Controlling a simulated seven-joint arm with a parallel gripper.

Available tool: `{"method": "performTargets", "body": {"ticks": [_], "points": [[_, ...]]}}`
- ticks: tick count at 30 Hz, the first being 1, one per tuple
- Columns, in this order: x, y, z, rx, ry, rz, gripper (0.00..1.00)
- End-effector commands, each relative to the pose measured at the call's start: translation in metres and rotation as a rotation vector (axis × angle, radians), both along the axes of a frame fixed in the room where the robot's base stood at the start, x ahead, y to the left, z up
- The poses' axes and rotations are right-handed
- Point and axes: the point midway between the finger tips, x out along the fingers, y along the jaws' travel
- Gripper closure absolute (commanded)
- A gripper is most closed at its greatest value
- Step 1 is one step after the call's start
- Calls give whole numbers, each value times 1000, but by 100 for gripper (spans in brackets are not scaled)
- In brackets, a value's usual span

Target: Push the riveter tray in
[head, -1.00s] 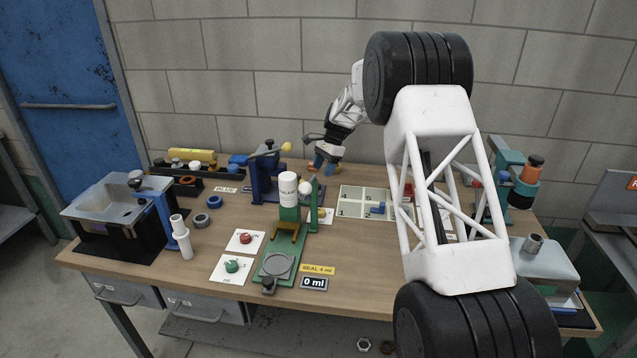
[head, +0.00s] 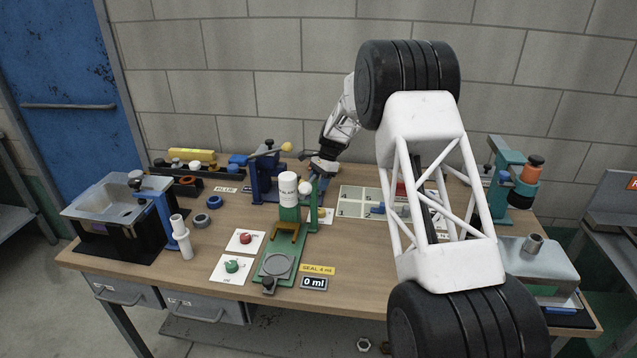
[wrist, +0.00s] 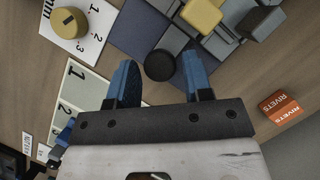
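The riveter (head: 262,180) is a blue press with a yellow-tipped lever, standing at the back of the bench left of my gripper. In the wrist view its blue-grey body (wrist: 185,45) fills the top middle, with a yellow block above. A round black knob (wrist: 160,67) shows close to the gap between my fingers; I take it for the tray's knob, and I cannot tell whether they touch. My gripper (wrist: 162,78) has its blue-padded fingers apart with nothing held. In the head view my gripper (head: 318,172) is just right of the riveter. How far out the tray is cannot be told.
A yellow dial (wrist: 68,22) and a numbered white tray (wrist: 75,95) lie to the left. A green stand with a white bottle (head: 288,190) is in front of the riveter.

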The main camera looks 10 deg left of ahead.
Motion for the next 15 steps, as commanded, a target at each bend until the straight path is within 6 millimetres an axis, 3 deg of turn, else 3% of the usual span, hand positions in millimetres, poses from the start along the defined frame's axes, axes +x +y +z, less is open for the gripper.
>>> {"method": "performTargets", "body": {"ticks": [1, 9, 15], "points": [[0, 0, 0, 0, 0, 0, 62], [0, 0, 0, 0, 0, 0, 100], [0, 6, 0, 0, 0, 1, 100]]}}
